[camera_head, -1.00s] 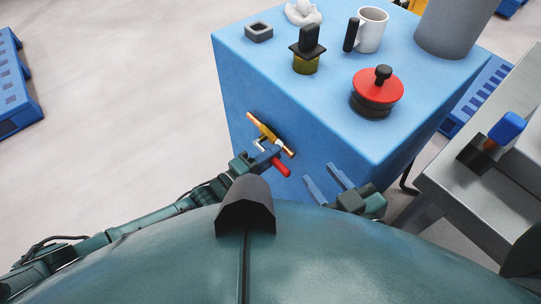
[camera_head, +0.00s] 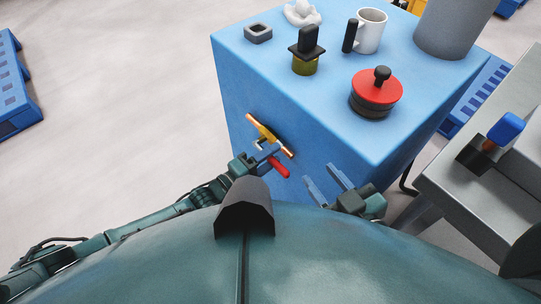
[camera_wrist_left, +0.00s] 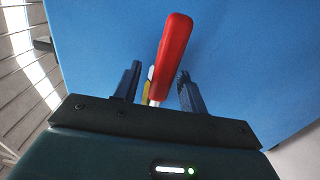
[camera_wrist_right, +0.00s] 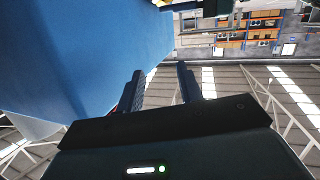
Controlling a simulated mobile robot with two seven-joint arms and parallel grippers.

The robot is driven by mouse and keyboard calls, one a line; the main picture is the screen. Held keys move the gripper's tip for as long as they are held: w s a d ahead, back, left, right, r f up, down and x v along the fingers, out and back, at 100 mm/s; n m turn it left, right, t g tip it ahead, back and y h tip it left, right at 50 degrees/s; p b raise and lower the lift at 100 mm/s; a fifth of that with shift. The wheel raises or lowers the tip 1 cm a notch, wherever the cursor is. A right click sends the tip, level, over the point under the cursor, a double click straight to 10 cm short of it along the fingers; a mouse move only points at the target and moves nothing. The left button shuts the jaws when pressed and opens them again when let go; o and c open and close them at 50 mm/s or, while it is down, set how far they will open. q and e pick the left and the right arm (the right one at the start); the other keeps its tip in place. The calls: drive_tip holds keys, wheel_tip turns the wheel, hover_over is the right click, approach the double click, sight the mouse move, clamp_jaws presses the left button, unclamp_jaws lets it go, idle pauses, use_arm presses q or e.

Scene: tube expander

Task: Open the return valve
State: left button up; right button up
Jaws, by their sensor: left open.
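The valve has a yellow body with copper-coloured pipe ends (camera_head: 264,132) on the side face of the blue cabinet (camera_head: 235,80). Its red handle (camera_head: 279,167) points down and right in the head view. My left gripper (camera_head: 264,159) is open beside the handle. In the left wrist view the red handle (camera_wrist_left: 172,50) stands between the two spread fingers, with visible gaps on both sides. The yellow body is mostly hidden behind it there. My right gripper (camera_head: 320,174) is open and empty, near the cabinet's front, right of the valve.
On the cabinet top stand a red-lidded round part (camera_head: 377,88), a black-and-yellow part (camera_head: 306,55), a white mug (camera_head: 371,29) and a grey cylinder (camera_head: 452,27). A grey table (camera_head: 460,195) with a blue-handled item (camera_head: 506,128) stands right.

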use_arm(q)
drive_tip(key=p+v, duration=0.2)
drive_tip(key=v, duration=1.1)
use_arm(e)
drive_tip(key=shift+s+d+m+g, duration=0.15)
drive_tip(key=shift+s+m+g, duration=0.25)
drive_tip(key=shift+g, duration=0.5)
